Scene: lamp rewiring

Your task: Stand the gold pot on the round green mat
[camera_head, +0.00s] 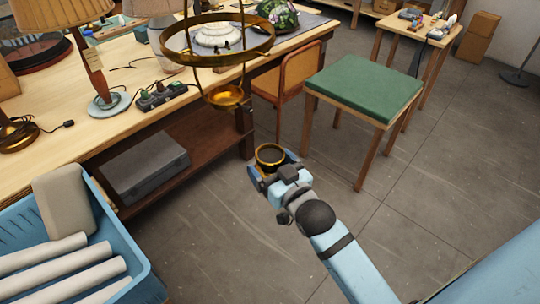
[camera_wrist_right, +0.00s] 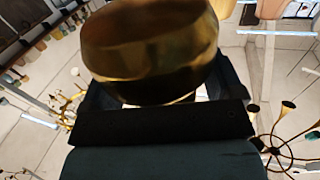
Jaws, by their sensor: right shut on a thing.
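The gold pot (camera_head: 270,153) is a small round vessel with a dark inside and its opening facing up. My right gripper (camera_head: 268,170) is shut on it and holds it in the air over the grey floor, beside the workbench. In the right wrist view the pot (camera_wrist_right: 150,45) fills the top middle, between the dark fingers of the gripper (camera_wrist_right: 160,98). I cannot make out a round green mat in either view. My left gripper is not in view.
A square green-topped table (camera_head: 362,88) stands right of the pot, its top bare. The wooden workbench (camera_head: 60,150) holds lamps and a power strip (camera_head: 160,96). A gold ring frame (camera_head: 218,45) hangs before it. A blue crate (camera_head: 150,285) holds white rolls.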

